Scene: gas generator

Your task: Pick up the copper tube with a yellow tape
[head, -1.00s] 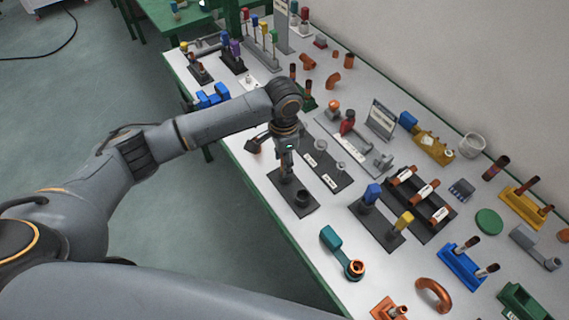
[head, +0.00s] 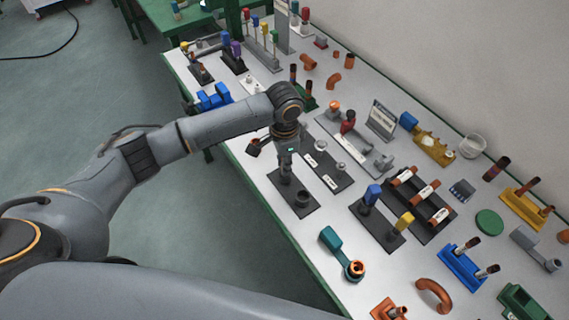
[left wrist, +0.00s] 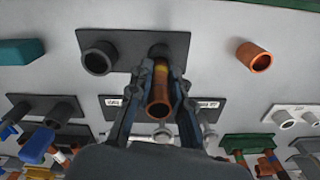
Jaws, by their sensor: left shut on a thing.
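My left gripper (head: 285,174) points down over a black two-socket holder (head: 309,207) near the table's front edge. In the left wrist view, the left gripper (left wrist: 157,92) has its fingers on both sides of a copper tube (left wrist: 158,98) with a yellow tape band, and is shut on it. The tube's open end faces the camera; its taped end is at one socket of the black holder (left wrist: 130,42). I cannot tell whether it sits inside that socket. The holder's other socket (left wrist: 98,57) is empty. The fingers mostly hide the tube in the head view.
A black rack of labelled copper tubes (head: 420,193) and blue and yellow-topped pieces (head: 385,212) lie farther right. A labelled plate (head: 322,160) is just behind.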

